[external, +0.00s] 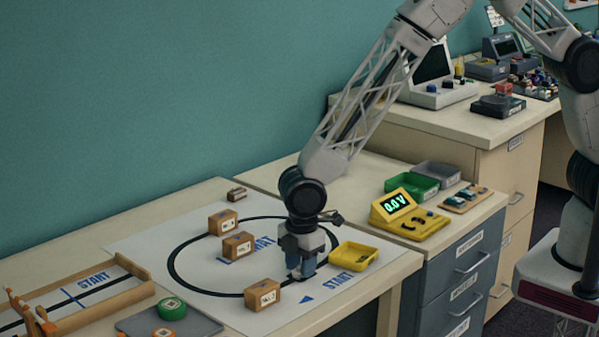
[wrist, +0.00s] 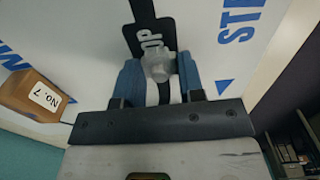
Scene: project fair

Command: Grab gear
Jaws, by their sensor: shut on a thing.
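My gripper (external: 302,273) points down, low over the white mat (external: 205,285) with the black ring line. In the wrist view, its two blue fingers (wrist: 160,72) are closed on a small grey piece, which I take to be the gear (wrist: 158,66). The gear sits between the fingertips, over or close to the mat's black marking. Its teeth are not clear, and I cannot tell whether it touches the mat. In the external view the fingers hide most of it.
Wooden numbered blocks (external: 263,294) stand on the mat; the one marked No. 7 (wrist: 30,97) is left of my fingers in the wrist view. A yellow tray (external: 353,256) is close to the right of my gripper. A yellow meter (external: 408,214) stands on the counter behind.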

